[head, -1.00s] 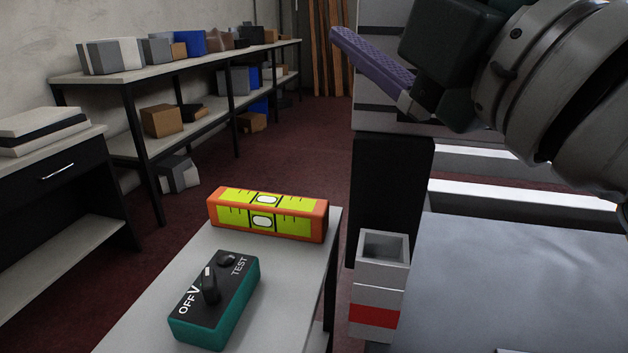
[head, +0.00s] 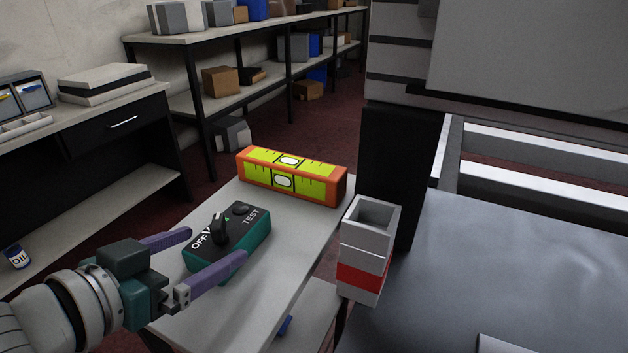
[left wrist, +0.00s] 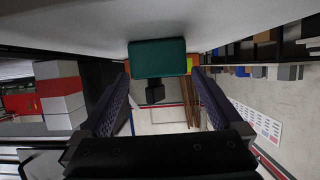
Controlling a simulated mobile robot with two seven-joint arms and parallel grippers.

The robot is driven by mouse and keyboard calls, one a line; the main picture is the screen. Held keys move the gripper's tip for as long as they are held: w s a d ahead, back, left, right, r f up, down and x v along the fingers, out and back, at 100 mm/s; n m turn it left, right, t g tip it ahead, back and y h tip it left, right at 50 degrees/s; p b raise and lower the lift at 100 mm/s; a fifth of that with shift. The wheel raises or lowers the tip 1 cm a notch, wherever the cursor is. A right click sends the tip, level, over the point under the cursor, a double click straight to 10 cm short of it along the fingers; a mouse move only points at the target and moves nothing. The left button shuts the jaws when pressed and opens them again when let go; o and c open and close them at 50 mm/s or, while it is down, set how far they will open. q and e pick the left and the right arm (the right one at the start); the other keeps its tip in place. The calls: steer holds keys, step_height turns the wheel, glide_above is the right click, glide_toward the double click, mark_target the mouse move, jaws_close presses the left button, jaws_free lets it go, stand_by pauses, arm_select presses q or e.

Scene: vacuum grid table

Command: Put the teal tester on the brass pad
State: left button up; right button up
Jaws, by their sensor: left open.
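The teal tester (head: 232,248), a box with a black top, knob and white lettering, sits on a narrow light-grey table (head: 285,270) in the head view. My left gripper (head: 218,244) is open, with purple fingers reaching along either side of its near end. In the left wrist view the tester (left wrist: 158,59) shows ahead, roughly between the finger tips; the picture is upside down. I cannot tell whether either finger touches it. I see no brass pad in these frames. My right gripper is not in view.
An orange and yellow spirit level (head: 290,175) lies behind the tester. A grey holder with a red band (head: 362,260) stands at the table's right edge. A large grey surface (head: 520,260) fills the right. Shelves with boxes (head: 240,80) and a desk stand at left.

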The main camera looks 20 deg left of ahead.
mark_target(227, 234)
arm_select(q)
steer(key=b+x, duration=0.1)
steer(key=x, duration=0.4)
steer(key=shift+w+r, duration=0.1)
steer(key=shift+w, duration=0.1)
steer(key=c, duration=1.4)
steer(key=shift+c, duration=0.4)
steer(key=shift+r, duration=0.15)
